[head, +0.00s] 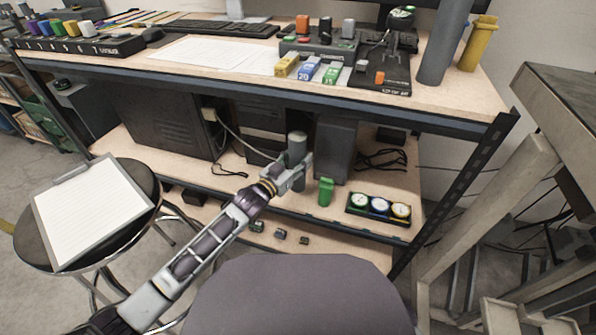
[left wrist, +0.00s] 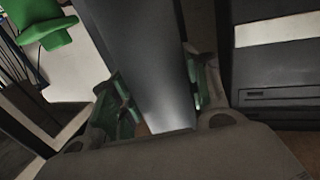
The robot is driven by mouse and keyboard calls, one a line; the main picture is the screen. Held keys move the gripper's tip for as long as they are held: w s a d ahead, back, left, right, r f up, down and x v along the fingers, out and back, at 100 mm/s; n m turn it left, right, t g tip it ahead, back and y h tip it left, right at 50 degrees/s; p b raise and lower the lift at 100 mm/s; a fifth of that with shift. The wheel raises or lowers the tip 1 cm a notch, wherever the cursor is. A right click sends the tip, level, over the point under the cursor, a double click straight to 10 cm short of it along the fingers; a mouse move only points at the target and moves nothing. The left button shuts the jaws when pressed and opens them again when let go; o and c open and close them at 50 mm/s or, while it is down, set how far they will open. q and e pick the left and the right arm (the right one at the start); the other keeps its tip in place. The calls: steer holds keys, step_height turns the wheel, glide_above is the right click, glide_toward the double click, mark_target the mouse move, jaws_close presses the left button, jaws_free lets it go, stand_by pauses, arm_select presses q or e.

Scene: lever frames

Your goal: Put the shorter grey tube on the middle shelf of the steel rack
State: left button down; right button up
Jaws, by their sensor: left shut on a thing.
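My left gripper (head: 295,176) is shut on the shorter grey tube (head: 297,147), which stands about upright over the middle shelf (head: 398,180) of the steel rack (head: 478,165). Its lower end is close to the shelf; I cannot tell whether it touches. In the left wrist view the tube (left wrist: 150,55) fills the space between the green-padded fingers (left wrist: 160,100). A taller grey tube (head: 446,40) stands on the rack's top beside a yellow one. My right gripper is not in view.
A green container (head: 326,192) stands just right of the tube, and a tray with three gauges (head: 378,208) lies further right. Dark computer cases (head: 335,150) stand behind. The top shelf's front edge (head: 300,95) overhangs. A stool with a clipboard (head: 90,210) is at left.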

arm_select(q)
steer(key=shift+f+b, duration=1.2)
steer(key=shift+f, duration=1.2)
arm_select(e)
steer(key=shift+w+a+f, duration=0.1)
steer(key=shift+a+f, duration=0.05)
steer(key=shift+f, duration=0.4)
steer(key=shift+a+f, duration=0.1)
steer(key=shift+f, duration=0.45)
arm_select(q)
steer(key=c, duration=0.7)
jaws_free()
steer(key=shift+f, duration=0.25)
steer(key=shift+r, duration=0.15)
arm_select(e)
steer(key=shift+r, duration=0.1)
arm_select(q)
steer(key=p+v, duration=0.4)
steer(key=v, duration=0.8)
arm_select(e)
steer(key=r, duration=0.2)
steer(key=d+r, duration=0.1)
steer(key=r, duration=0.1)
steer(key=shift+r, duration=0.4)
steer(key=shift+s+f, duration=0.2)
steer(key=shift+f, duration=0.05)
